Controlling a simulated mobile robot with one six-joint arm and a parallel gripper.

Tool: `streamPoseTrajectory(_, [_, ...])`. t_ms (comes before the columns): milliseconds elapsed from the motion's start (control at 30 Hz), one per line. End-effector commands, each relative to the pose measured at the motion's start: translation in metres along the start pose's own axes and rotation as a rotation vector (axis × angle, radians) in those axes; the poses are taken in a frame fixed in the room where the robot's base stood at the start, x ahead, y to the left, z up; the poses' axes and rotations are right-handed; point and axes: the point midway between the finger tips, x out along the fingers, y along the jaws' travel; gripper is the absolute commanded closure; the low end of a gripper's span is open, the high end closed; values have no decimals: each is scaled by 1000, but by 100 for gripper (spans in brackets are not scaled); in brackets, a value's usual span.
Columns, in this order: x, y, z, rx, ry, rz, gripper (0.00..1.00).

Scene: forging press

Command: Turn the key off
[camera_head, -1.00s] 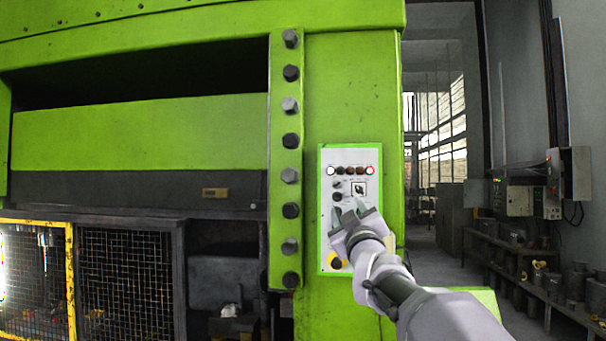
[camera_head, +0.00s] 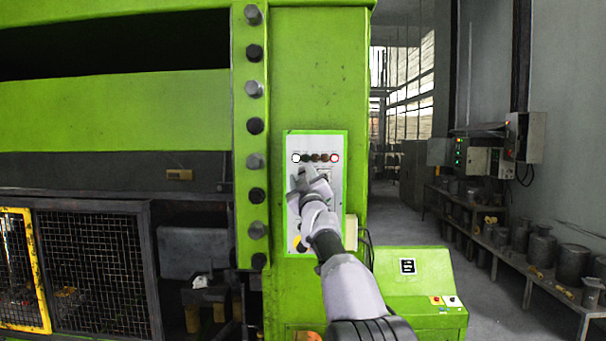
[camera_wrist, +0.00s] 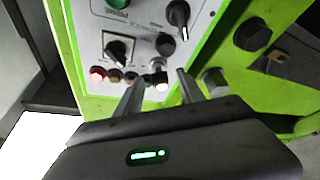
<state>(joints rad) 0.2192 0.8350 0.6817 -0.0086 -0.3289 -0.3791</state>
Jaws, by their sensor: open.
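The light-grey control panel (camera_head: 334,150) is on the green press column. The wrist view shows it turned about, with a black rotary switch on a square plate (camera_wrist: 118,48), a black knob (camera_wrist: 178,14) and a smaller dark knob (camera_wrist: 165,45). I cannot clearly tell which of these is the key. My gripper (camera_head: 306,176) is in front of the upper panel and covers the controls below the lamps. In the wrist view its two fingers (camera_wrist: 160,80) are apart with nothing between them, pointing toward the small knob. Contact cannot be made out.
A row of lamps (camera_head: 316,158) runs along the panel top, white lit at one end and red at the other. A column of large bolts (camera_head: 255,126) stands left of the panel. A green pedestal box (camera_head: 425,285) stands low at the right. A bench (camera_head: 510,250) lines the right wall.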

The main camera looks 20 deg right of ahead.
Motion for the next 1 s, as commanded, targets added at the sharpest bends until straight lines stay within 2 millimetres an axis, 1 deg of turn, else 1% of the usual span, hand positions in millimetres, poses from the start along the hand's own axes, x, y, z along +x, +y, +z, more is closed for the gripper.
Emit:
streamPoseTrajectory(33, [0, 0, 0, 0, 0, 0, 55])
streamPoseTrajectory(100, [0, 0, 0, 0, 0, 0, 68])
streamPoseTrajectory(167, [0, 0, 0, 0, 0, 0, 80])
streamPoseTrajectory(200, [0, 0, 0, 0, 0, 0, 88])
streamPoseTrajectory(267, [0, 0, 0, 0, 0, 0, 100])
streamPoseTrajectory(467, [0, 1, -1, -2, 0, -1, 100])
streamPoseTrajectory(667, [0, 2, -2, -47, 0, -19, 100])
streamPoseTrajectory(867, [1, 4, -4, -166, 0, -69, 100])
streamPoseTrajectory(1000, [2, 6, -5, -283, -1, -116, 100])
